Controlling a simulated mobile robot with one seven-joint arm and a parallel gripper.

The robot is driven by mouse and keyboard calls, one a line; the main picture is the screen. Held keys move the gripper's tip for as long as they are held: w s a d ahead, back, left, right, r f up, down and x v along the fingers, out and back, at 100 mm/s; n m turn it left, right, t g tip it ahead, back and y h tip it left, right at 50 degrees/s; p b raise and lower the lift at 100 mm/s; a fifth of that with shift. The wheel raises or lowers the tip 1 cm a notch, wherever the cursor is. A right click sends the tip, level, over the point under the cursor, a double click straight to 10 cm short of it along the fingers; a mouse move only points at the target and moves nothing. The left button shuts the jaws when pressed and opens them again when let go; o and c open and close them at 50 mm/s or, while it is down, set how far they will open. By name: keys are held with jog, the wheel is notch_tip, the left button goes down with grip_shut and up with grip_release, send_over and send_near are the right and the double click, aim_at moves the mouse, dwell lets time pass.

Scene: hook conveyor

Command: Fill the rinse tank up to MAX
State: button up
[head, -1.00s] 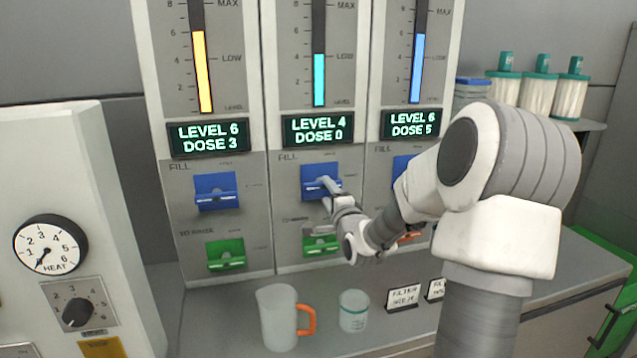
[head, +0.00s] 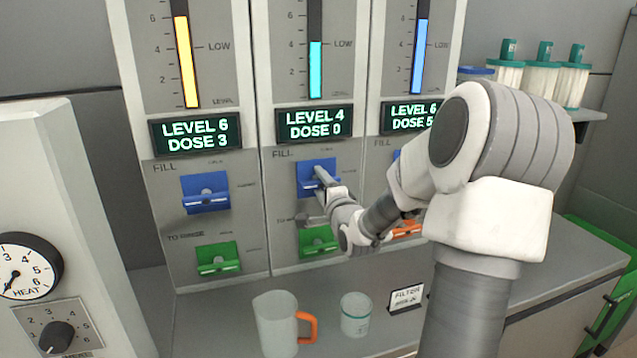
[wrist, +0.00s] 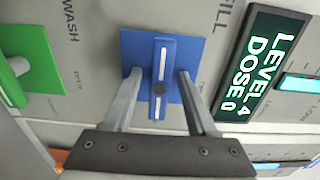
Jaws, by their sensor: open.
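The middle tank panel has a teal gauge (head: 315,70) and a display (head: 314,123) reading LEVEL 4, DOSE 0. Below it is a blue FILL handle (head: 313,166), and lower down a green handle (head: 318,241). My gripper (head: 322,180) is at the blue handle. In the wrist view my gripper (wrist: 158,80) is open, with one finger on each side of the blue handle's upright bar (wrist: 161,65), and gaps show between bar and fingers. The green handle (wrist: 18,68) there lies beside the word WASH. The MAX marks are out of view.
The left panel has a yellow gauge (head: 186,62) and display (head: 197,136) at LEVEL 6, DOSE 3. The right display (head: 408,116) reads LEVEL 6, DOSE 5. A jug (head: 274,322) with orange handle and a small beaker (head: 355,314) stand on the counter below my arm.

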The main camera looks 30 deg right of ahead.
grip_shut()
dwell(0.3)
